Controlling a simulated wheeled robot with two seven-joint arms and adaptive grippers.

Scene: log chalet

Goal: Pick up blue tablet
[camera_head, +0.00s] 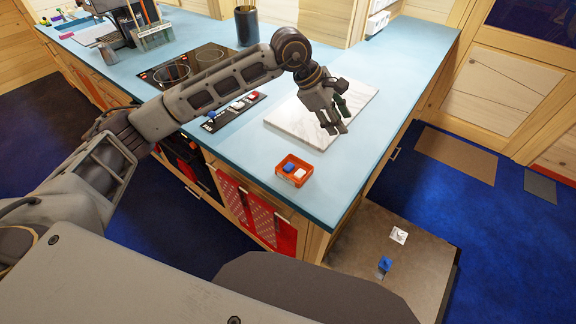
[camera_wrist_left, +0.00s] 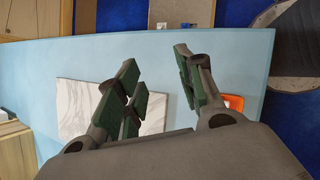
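A small blue tablet (camera_head: 290,167) lies in a small orange-red tray (camera_head: 293,181) near the front edge of the blue counter, beside a white tablet (camera_head: 300,173). My left gripper (camera_head: 335,125) is above the white marble board, beyond and to the right of the tray, apart from it. In the left wrist view its fingers (camera_wrist_left: 160,85) are spread with nothing between them. The tray (camera_wrist_left: 236,101) shows there partly hidden behind the right finger; its tablets cannot be made out. My right gripper is not in view.
The marble board (camera_head: 362,105) lies flat on the counter (camera_head: 250,170). A black strip with small coloured items (camera_head: 234,111) and a hob (camera_head: 188,68) are to the left. A blue item (camera_head: 384,265) and a white item (camera_head: 398,235) are on a low brown surface below.

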